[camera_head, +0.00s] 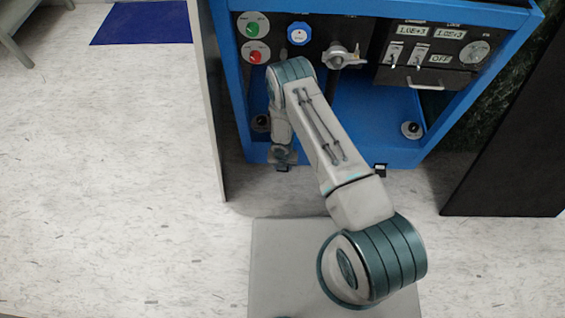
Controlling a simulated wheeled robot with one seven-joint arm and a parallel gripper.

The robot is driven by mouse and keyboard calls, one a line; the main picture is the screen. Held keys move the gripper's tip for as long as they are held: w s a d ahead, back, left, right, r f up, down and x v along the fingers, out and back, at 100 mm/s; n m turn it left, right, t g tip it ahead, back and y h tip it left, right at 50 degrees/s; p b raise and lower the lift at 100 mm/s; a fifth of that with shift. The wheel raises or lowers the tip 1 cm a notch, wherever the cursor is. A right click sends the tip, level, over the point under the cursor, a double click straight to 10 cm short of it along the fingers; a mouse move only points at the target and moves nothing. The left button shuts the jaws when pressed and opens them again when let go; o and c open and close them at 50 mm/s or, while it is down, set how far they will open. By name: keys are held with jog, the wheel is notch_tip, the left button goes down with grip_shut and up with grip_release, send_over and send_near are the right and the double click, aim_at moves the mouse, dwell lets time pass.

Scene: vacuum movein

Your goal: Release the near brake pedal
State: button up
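The blue vacuum cabinet (345,157) stands at the top of the view. A small black pedal (380,170) sticks out at its lower front edge, right of my arm. Another small dark piece (282,168) shows at the same edge on the left, directly below my gripper (283,158), and looks like a second pedal. My gripper points down at it, low in front of the cabinet. I cannot tell whether they touch or whether the fingers are open. Gripper and wrist hide most of this piece. Whether either pedal is pressed or raised is too small to tell.
The cabinet front carries a green button (252,29), a red button (258,57), a blue round dial (299,33), a metal valve handle (342,56) and a gauge panel (438,50). A grey wall edge (213,120) stands close left. A dark panel (513,165) is at right. Left floor is clear.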

jog(key=shift+s+r+g, duration=0.1)
jog(key=shift+r+g, duration=0.1)
jog(key=shift+g, duration=0.1)
jog(key=o, duration=1)
jog(key=shift+r, duration=0.1)
jog(key=o, duration=0.4)
jog(key=shift+w, duration=0.2)
notch_tip(320, 180, up, 14)
jog(key=p, duration=0.4)
jog(key=shift+s+p, duration=0.3)
jog(key=shift+p, duration=0.05)
